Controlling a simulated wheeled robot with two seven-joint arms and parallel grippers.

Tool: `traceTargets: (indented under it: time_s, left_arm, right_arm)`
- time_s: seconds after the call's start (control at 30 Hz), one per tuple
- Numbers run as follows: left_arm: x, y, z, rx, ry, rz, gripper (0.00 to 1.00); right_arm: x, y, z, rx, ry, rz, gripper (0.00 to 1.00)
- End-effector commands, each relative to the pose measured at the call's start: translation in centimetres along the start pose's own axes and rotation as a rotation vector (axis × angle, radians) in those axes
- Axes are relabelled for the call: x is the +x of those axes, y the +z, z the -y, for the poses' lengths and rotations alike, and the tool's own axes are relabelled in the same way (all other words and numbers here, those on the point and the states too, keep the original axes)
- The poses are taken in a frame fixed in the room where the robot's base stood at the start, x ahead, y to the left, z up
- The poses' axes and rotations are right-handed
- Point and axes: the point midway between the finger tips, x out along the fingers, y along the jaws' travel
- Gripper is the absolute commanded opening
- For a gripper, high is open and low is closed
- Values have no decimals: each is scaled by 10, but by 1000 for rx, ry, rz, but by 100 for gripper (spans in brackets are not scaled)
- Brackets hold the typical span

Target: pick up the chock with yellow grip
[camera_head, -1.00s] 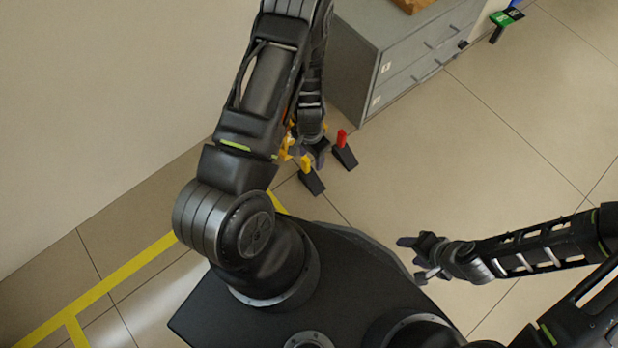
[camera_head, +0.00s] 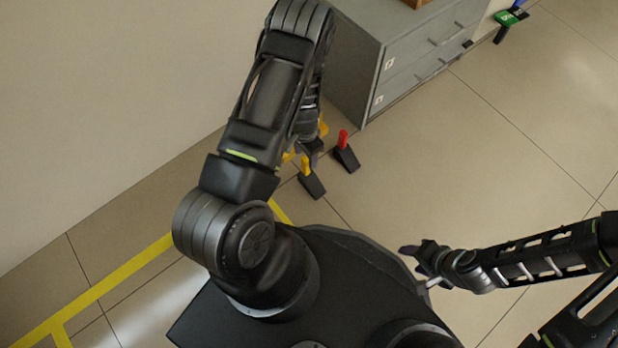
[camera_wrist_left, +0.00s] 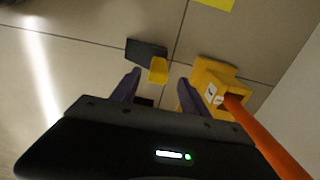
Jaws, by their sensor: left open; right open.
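The chock with yellow grip (camera_head: 313,185) stands on the floor in the head view, a dark wedge with an upright yellow handle. It also shows in the left wrist view (camera_wrist_left: 146,50), its yellow grip beyond and between the fingertips. My left gripper (camera_wrist_left: 159,77) is open and empty, with purple-grey fingers apart. In the head view the left gripper (camera_head: 314,147) is close behind the chock, partly hidden by my arm. A similar chock with red grip (camera_head: 346,158) stands to the right. My right gripper (camera_head: 418,266) is open and empty, away from the chocks.
A yellow block with an orange pole (camera_wrist_left: 212,82) stands right of the fingers in the wrist view. A grey drawer cabinet (camera_head: 400,65) stands behind the chocks. A green and black item (camera_head: 508,20) is at the far right. The floor right of the chocks is clear.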

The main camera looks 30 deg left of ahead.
Motion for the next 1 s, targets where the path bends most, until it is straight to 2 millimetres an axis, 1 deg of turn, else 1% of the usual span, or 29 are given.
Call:
traceTargets:
  time_s: [0.13,0.23,0.33,0.47,0.6,1.0]
  left_arm:
    - [-1,0,0,0,0,0,53]
    - [4,0,-1,0,0,0,53]
    - [16,2,-2,2,1,1,53]
    - [37,4,-4,0,1,1,53]
    - [51,3,-4,1,-1,0,53]
    - [51,3,-3,1,-1,-1,53]
  right_arm:
    - [0,0,0,0,0,0,50]
    - [2,0,-1,0,0,-1,50]
    - [10,0,-3,0,0,-3,50]
    - [23,-1,-7,1,0,-8,50]
    - [29,-2,-9,1,0,-13,50]
    - [28,-3,-8,1,0,-15,50]
